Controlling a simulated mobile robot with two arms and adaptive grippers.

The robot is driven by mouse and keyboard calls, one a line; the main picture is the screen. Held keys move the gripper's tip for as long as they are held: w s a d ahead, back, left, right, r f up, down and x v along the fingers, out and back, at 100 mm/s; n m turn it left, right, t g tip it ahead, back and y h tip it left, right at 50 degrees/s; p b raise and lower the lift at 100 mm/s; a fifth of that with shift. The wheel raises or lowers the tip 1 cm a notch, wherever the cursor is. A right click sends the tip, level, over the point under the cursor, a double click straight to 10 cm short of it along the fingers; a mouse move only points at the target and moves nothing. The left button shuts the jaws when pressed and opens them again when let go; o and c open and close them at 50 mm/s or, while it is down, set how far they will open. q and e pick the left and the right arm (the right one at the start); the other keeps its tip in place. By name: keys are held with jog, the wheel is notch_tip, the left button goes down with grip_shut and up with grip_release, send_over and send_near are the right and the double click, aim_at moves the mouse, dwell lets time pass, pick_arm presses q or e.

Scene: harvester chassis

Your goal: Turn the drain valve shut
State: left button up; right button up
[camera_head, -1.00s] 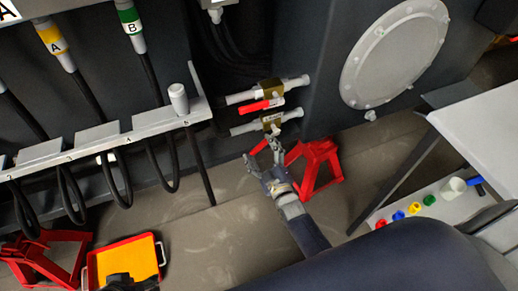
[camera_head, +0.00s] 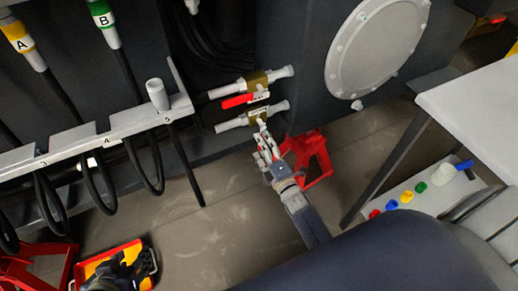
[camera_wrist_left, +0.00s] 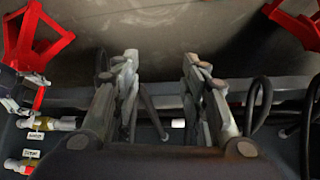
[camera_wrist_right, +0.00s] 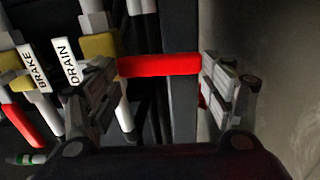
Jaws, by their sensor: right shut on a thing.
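The drain valve (camera_wrist_right: 98,47) has a brass body and a white label reading DRAIN in the right wrist view. Its red handle (camera_wrist_right: 160,65) sticks out across the pipe direction. My right gripper (camera_wrist_right: 160,82) is shut on that handle, with one finger on each side. In the head view my right gripper (camera_head: 266,147) is just below the lower valve (camera_head: 257,111) and hides its handle.
The brake valve (camera_head: 258,79) with its own red handle (camera_head: 238,100) lies just above. A red stand (camera_head: 318,165) is close beside my right gripper. A hose rack (camera_head: 75,140) with hanging hoses is at the left, and a grey table (camera_head: 475,105) is at the right.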

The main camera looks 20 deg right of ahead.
pick_arm(q)
jog(key=shift+w+d+r+t, duration=0.25)
jog(key=shift+w+r+t, duration=0.15)
jog(key=shift+w, duration=0.25)
pick_arm(e)
jog(key=shift+d+n, duration=0.2)
jog(key=shift+n, duration=0.2)
jog(key=o, duration=1.5)
pick_arm(q)
jog(key=shift+f, duration=0.1)
pick_arm(e)
jog(key=s, duration=1.2)
jog(key=shift+d, duration=0.2)
jog(key=shift+w, duration=0.1)
